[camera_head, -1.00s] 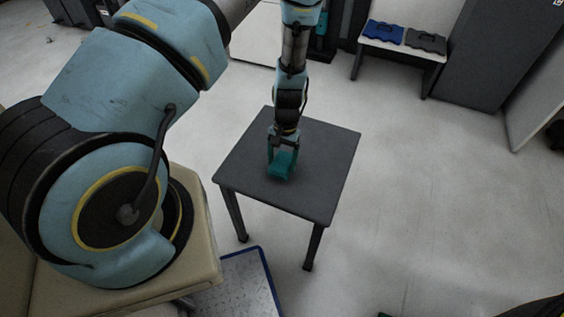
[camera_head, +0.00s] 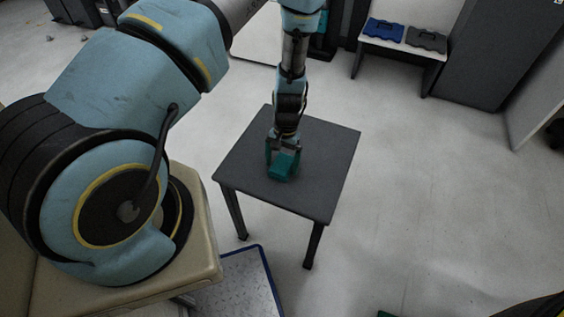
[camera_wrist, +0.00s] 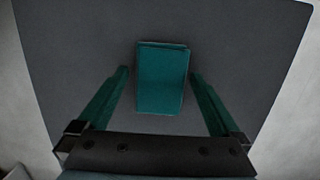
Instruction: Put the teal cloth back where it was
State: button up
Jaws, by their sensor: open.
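The teal cloth (camera_wrist: 162,80) is a small folded rectangle lying on the dark grey table (camera_wrist: 240,40). In the head view the cloth (camera_head: 282,167) shows just below my gripper, near the middle of the table (camera_head: 325,190). My gripper (camera_wrist: 160,78) is open, with a teal finger on each side of the cloth and a gap between each finger and the cloth. In the head view my gripper (camera_head: 282,158) points down at the cloth and partly hides it.
The tabletop around the cloth is bare. A bench (camera_head: 398,52) at the back holds a blue item (camera_head: 384,31) and a dark grey item (camera_head: 426,40). A blue-edged platform (camera_head: 238,290) lies in front of the table. The floor to the right is clear.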

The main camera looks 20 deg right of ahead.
aim_at(284, 160)
jog(key=w+a+r+n+h+b, duration=0.1)
jog(key=w+a+r, duration=0.1)
jog(key=r, duration=0.8)
jog(key=w+a+r+n+b, duration=0.1)
jog(key=w+a+r, duration=0.15)
jog(key=r, duration=0.65)
jog(key=s+a+r+n+t, duration=0.1)
jog(key=a+r+n, duration=0.1)
jog(key=a+r, duration=0.6)
jog(key=s+a+r+n+t, duration=0.2)
jog(key=a+r, duration=0.5)
jog(key=a, duration=0.5)
jog(key=shift+a+r+n+h, duration=0.3)
jog(key=shift+a+r+n, duration=0.1)
jog(key=shift+n, duration=0.3)
